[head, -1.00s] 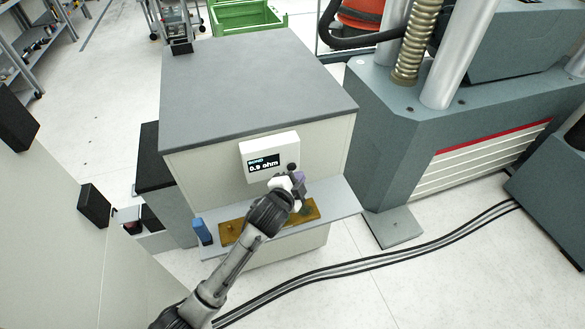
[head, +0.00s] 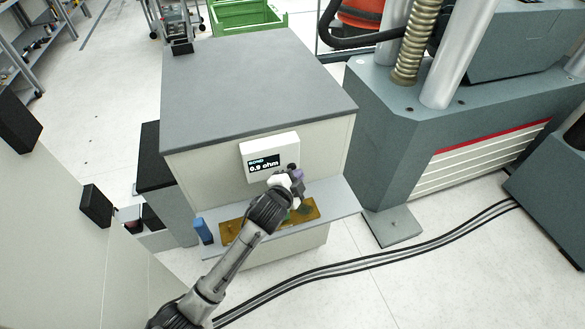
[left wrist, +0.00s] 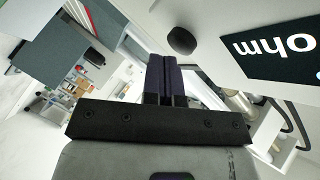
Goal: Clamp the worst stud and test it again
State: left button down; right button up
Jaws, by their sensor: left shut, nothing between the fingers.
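A white meter (head: 256,176) on the front of the cabinet reads "BOND 0.9 ohm". Its dark round knob (left wrist: 182,40) shows close to my fingers in the left wrist view, with part of the screen (left wrist: 280,50). My left gripper (head: 297,174) is shut and empty in front of the meter's lower right corner. Its purple fingers (left wrist: 165,82) lie together; I cannot tell whether they touch the knob. A brass-coloured plate (head: 230,232) lies on the shelf below, partly hidden by my left arm. No stud shows clearly. My right gripper is out of view.
A small blue object (head: 203,231) stands at the left end of the grey shelf (head: 338,200). A large grey machine (head: 385,120) stands to the right. Black cables (head: 370,262) run across the floor. The grey cabinet top (head: 255,85) is mostly clear.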

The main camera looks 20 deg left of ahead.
pick_arm(q)
jog(key=shift+w+a, duration=0.1)
jog(key=shift+w, duration=0.1)
jog(key=shift+w+a, duration=0.2)
jog(key=shift+a, duration=0.05)
dwell(0.5)
jog(key=shift+s+d+p, duration=0.1)
jog(key=shift+p, duration=0.2)
jog(key=shift+s+d+p, duration=0.55)
jog(key=shift+s+p, duration=0.05)
jog(key=shift+s+d+p, duration=1.25)
jog(key=shift+s+d, duration=0.45)
jog(key=shift+s, duration=0.15)
